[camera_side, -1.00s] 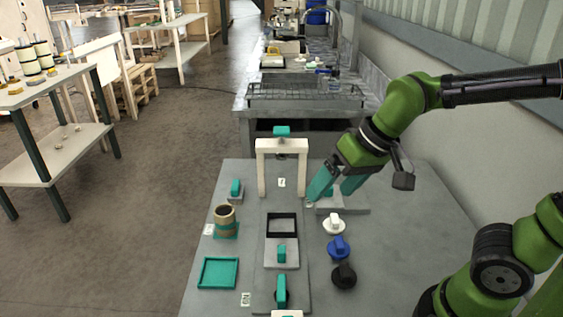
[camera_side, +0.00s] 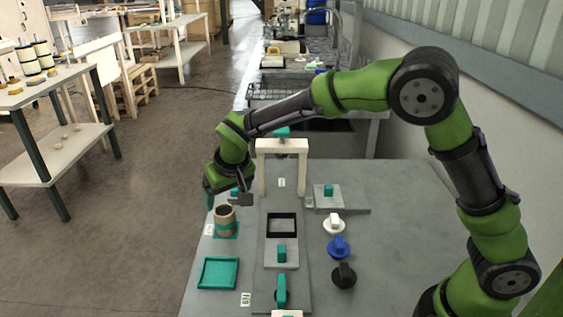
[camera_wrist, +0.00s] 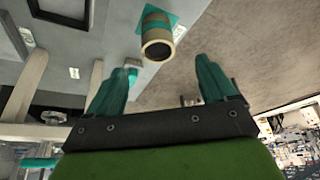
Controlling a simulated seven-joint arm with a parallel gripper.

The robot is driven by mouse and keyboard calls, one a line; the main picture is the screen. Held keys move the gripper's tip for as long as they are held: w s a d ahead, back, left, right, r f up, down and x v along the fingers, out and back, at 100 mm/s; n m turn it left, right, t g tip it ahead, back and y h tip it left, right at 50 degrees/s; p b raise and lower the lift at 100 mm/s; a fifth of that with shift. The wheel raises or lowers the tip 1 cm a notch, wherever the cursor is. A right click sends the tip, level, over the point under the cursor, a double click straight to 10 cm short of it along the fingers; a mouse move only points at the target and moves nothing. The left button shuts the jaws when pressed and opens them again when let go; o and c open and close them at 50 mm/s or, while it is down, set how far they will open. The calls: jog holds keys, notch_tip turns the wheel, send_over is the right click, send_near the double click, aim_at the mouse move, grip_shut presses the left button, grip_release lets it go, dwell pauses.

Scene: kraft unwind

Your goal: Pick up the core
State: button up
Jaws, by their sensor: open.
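The core (camera_side: 224,219) is a short brown cardboard tube with a teal band. It stands upright on a teal square base (camera_side: 229,231) at the left side of the table. In the wrist view the core (camera_wrist: 157,42) shows its round open end, ahead of my fingers and apart from them. My gripper (camera_wrist: 162,80) is open with nothing between its teal fingers. In the side view my gripper (camera_side: 208,195) is at the table's left edge, behind the core; its fingers are partly hidden there.
A white arch frame (camera_side: 282,146) stands to the right of the core. A teal-handled block (camera_side: 236,191) sits close to my gripper. A teal tray (camera_side: 218,272) lies in front. White, blue and black knobs (camera_side: 338,247) stand to the right. The right side of the table is clear.

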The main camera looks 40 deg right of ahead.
aim_at(225, 213)
jog(key=x, duration=1.2)
jog(key=shift+d+f, duration=0.15)
jog(key=shift+f, duration=0.1)
jog(key=shift+c, duration=0.3)
jog(key=c, duration=1)
